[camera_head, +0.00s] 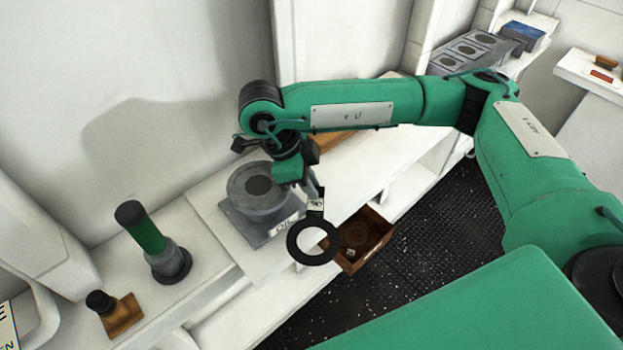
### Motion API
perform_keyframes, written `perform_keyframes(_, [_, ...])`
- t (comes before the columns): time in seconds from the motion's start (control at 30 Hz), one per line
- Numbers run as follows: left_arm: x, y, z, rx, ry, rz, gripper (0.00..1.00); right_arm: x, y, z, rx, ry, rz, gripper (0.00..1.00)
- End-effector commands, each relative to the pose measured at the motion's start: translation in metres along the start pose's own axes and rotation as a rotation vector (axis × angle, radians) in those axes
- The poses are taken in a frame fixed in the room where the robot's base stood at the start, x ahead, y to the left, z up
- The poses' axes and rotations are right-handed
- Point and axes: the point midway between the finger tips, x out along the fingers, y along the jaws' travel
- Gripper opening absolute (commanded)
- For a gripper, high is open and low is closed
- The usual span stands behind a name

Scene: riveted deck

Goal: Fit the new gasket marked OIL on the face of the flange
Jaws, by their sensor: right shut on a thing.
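A black ring gasket (314,242) with a small tab hangs from my right gripper (316,200). The gripper is shut on the tab, where a pale mark shows that is too small to read. The ring is held in front of and to the right of the flange (257,199), apart from its face as far as I can tell. The flange is a grey round body with a dark centre on a square grey base, and a white label reading OIL is at its front. My right arm and wrist pass just above it. My left gripper is not in view.
A brown open box (372,240) with a ring-like thing inside stands below the bench edge. A green-and-black cylinder (146,236) and a black knob on a wooden block (115,312) stand left. A grey tray with several ring shapes (468,50) and a blue box (522,36) are at the back.

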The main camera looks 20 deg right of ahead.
Motion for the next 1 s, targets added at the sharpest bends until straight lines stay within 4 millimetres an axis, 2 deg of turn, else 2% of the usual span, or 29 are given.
perform_keyframes(0.2, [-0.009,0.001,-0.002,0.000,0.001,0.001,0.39,-0.014,0.010,0.001,0.325,-0.001,0.140,0.00])
perform_keyframes(0.77, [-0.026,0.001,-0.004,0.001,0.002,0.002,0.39,-0.042,0.032,0.002,1.064,-0.003,0.448,0.00])
perform_keyframes(1.0, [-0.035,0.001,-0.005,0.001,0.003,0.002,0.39,-0.055,0.040,-0.003,1.430,-0.003,0.599,0.00])
